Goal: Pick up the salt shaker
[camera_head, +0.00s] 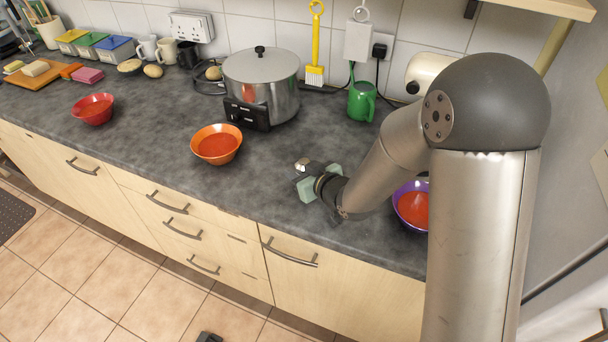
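My gripper (314,178) is low over the worktop, right of the middle of the view. A small object with a shiny silver-white top (302,164) is at its tip; this looks like the salt shaker, but most of it is hidden. Pale green blocks show on either side of the dark gripper end, and I cannot tell whether they are finger pads or part of an object. The view is too small to show whether the fingers are closed on the shaker.
An orange bowl (216,145) of red soup is left of my gripper, and a purple bowl (411,206) is to the right, partly behind my arm. A red bowl (93,109) is farther left. The worktop's front edge is close.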

